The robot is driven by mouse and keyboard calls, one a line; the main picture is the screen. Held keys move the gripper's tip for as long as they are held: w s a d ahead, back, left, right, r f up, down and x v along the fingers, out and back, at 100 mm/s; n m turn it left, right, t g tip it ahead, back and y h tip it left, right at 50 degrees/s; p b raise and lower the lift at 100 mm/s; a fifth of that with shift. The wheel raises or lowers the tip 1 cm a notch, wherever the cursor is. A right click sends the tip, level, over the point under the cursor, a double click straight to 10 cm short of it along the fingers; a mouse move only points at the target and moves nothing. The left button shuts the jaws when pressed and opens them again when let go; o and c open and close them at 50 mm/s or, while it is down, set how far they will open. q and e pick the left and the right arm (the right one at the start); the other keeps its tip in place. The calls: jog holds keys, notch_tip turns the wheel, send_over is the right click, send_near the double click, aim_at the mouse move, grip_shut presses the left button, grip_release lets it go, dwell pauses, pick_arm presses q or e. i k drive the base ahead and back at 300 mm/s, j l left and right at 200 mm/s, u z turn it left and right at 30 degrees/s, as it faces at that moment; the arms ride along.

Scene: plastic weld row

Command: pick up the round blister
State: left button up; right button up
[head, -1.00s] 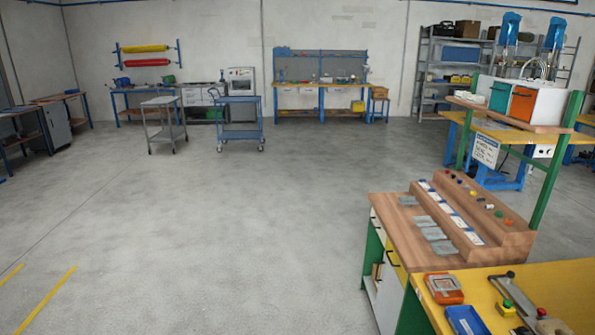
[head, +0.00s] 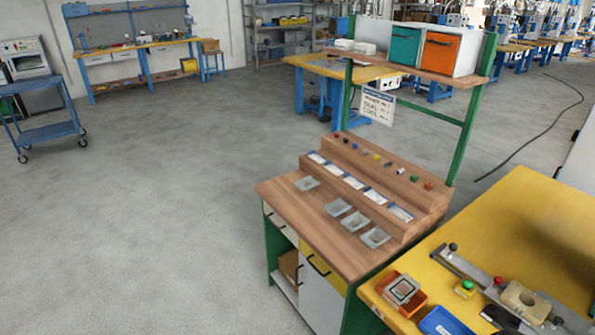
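Several small translucent grey trays, which look like blisters, lie in a row along the front of the wooden bench top (head: 290,205). One tray (head: 307,184) lies apart at the far left end. The others are a middle tray (head: 338,207), a tray close beside it (head: 355,221) and the nearest tray (head: 375,237). They look squarish at this size; I cannot tell which blister is round. Neither of my grippers is in view.
White cards (head: 373,196) and small coloured pieces (head: 377,157) line the bench's stepped riser. A yellow table (head: 500,220) stands at the right, with an orange fixture (head: 402,292), a blue tray (head: 445,322) and a clamp device (head: 525,300). The floor (head: 150,220) at left is clear.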

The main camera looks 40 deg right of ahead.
aim_at(306, 183)
jog(key=i+z, duration=0.4)
jog(key=i+j+z, duration=0.25)
jog(key=i+z, duration=0.15)
jog(key=i+j+z, duration=0.75)
jog(key=k+l, duration=0.05)
